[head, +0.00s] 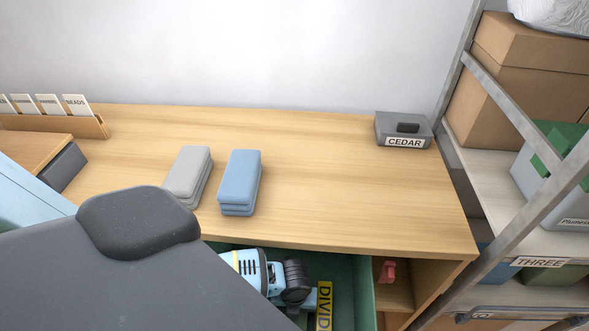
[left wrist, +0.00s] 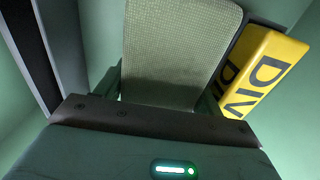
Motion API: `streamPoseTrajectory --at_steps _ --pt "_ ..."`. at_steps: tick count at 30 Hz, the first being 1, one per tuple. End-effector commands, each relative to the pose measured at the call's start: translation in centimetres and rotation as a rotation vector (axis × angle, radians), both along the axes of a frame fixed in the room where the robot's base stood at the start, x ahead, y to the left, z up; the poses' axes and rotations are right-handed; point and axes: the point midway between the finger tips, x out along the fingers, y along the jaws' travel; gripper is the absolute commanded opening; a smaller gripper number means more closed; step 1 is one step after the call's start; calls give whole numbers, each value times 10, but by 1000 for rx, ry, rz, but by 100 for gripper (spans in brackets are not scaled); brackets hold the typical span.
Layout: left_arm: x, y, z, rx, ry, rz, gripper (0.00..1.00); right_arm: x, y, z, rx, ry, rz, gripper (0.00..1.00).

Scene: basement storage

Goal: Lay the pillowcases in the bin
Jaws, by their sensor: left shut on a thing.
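The green bin (head: 345,264) is an open drawer-like box below the table's front edge; its green wall fills much of the left wrist view (left wrist: 294,140). My left gripper (head: 293,290) reaches down into it. In the left wrist view it is shut on a pale, woven folded cloth (left wrist: 180,50), likely a pillowcase. Its fingertips are mostly hidden. A grey folded cloth (head: 186,174) and a blue folded cloth (head: 240,180) lie side by side on the table. My right gripper is out of view.
A yellow divider (head: 324,306) stands in the bin beside the held cloth. A grey box labelled CEDAR (head: 403,130) sits at the table's back right. A card rack (head: 60,123) stands at the left. A metal shelf (head: 500,165) with boxes borders the right side. The table's (head: 350,190) right half is mostly clear.

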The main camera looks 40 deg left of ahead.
Motion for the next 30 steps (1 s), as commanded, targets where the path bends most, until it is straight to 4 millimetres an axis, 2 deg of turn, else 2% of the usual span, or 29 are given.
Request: streamPoseTrajectory --at_steps 20,21,23,30 --pt "0 0 -12 -2 -1 0 40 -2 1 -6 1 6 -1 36" --pt "0 0 -12 -1 -1 0 69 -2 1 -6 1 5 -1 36" --pt "0 0 -12 -1 -1 0 77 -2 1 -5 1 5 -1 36" --pt "0 0 -11 -2 -1 0 77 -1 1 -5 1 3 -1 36"
